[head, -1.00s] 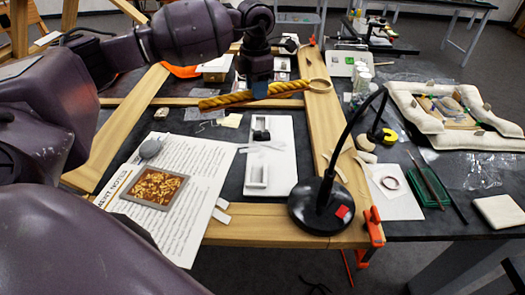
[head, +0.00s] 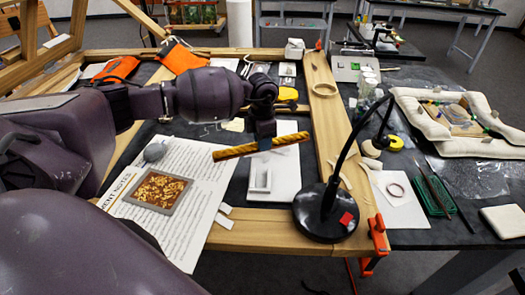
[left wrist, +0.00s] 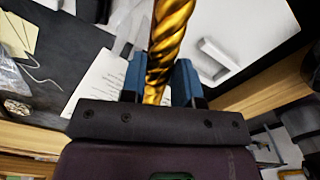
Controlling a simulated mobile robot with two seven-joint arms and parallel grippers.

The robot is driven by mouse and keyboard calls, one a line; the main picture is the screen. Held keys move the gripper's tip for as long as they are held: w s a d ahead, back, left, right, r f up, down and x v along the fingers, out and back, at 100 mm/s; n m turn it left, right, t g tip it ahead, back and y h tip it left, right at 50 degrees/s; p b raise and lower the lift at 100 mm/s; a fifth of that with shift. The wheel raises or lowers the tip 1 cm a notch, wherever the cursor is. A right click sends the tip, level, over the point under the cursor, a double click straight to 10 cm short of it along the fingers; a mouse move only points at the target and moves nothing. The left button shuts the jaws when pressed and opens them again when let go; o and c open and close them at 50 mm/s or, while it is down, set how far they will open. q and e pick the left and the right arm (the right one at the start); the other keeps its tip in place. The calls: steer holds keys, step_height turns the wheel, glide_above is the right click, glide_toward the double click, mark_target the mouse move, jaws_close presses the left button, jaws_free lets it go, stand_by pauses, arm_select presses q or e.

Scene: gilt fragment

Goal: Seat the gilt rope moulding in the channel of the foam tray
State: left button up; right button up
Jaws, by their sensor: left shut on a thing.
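The gilt rope moulding (head: 233,152) is a twisted gold rod. My left gripper (head: 264,146) is shut on it near its middle and holds it roughly level, crosswise over the white foam tray (head: 289,182). The moulding appears raised above the tray. The tray lies on the dark table, with pale recesses at its left side; the moulding and gripper hide part of it. In the left wrist view the moulding (left wrist: 171,35) runs up from between the blue fingers (left wrist: 160,82), and the tray (left wrist: 262,30) shows beyond. My right gripper is not in view.
A black lamp (head: 325,215) stands close to the right of the tray. A printed sheet (head: 190,215) with a framed gilt panel (head: 159,190) lies to the left. Wooden beams (head: 337,115) surround the work area. A padded white cushion ring (head: 480,147) lies at far right.

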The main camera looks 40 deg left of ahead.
arm_select(q)
step_height(320, 180, down, 4)
steer(key=shift+r, duration=0.2)
steer(key=shift+f, duration=0.35)
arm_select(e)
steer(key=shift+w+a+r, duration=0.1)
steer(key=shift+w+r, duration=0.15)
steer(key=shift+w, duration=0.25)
arm_select(q)
steer(key=shift+f, duration=0.1)
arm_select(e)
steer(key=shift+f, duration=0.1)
